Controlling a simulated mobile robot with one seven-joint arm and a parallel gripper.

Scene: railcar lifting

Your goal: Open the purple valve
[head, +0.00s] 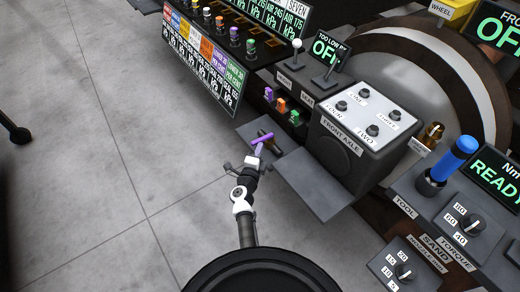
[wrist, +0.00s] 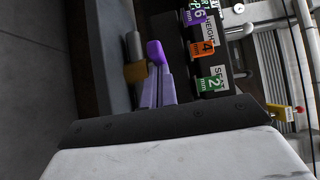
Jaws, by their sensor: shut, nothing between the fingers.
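The purple valve (head: 265,137) sits low by the dark panel in the head view, a short bright purple handle on a brass-coloured body. In the wrist view the purple handle (wrist: 155,51) shows beside its brass part (wrist: 135,71) and a grey pipe end. My gripper (head: 259,148) is at the handle in the head view, and its closed fingers (wrist: 157,72) point at it in the wrist view. They are shut with nothing between them. The tips overlap the handle's near end; I cannot tell whether they touch it. The fingers hide part of the handle.
Purple, orange and green tagged fittings (head: 281,104) are just beyond the valve. The Front Axle box (head: 345,145) and a grey plate (head: 312,184) stand close on the right. Open floor (head: 110,190) lies to the left.

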